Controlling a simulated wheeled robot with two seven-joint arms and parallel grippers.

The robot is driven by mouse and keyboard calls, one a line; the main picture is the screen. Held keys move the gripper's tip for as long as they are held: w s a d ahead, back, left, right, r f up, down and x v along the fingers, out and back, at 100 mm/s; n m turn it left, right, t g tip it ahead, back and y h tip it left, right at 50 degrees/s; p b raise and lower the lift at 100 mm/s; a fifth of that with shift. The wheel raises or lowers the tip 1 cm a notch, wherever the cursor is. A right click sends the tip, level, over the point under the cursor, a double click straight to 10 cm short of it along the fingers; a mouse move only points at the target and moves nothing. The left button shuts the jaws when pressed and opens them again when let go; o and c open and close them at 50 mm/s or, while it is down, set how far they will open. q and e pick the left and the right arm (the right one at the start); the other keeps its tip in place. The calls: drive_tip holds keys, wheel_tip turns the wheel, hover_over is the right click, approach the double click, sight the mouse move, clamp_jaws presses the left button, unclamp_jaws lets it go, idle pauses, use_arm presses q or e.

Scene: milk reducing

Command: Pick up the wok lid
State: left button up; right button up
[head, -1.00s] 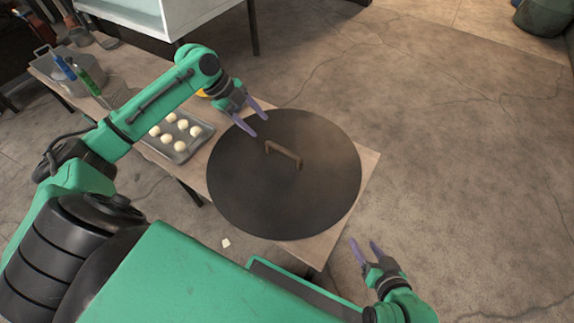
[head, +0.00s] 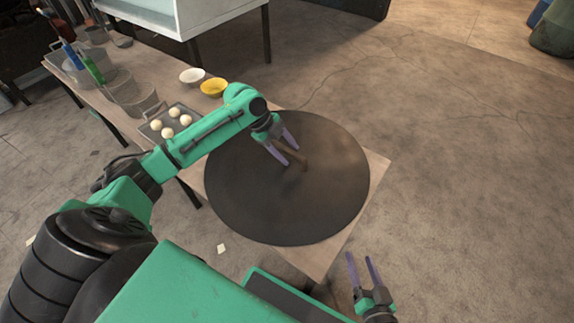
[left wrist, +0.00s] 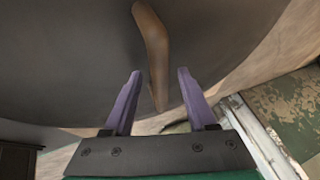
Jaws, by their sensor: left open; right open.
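The wok lid (head: 240,200) is a large dark round disc with a brown arched handle (head: 298,159) at its middle, resting at the near end of the wooden table. My left gripper (head: 288,156) is open over the lid, its purple fingers close to the handle. In the left wrist view, the handle (left wrist: 152,50) stands between and beyond the open fingertips (left wrist: 159,76); I cannot tell whether they touch it. My right gripper (head: 360,262) is open and empty, off the table's near right corner. What lies under the lid is hidden.
A tray (head: 150,129) of pale round dough pieces, a white bowl (head: 192,76), a yellow bowl (head: 214,88), metal pots and bottles stand farther along the table (head: 376,168). A white cabinet (head: 190,15) stands behind.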

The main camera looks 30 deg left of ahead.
use_arm(q)
clamp_jaws()
drive_tip(key=shift+r, duration=0.1)
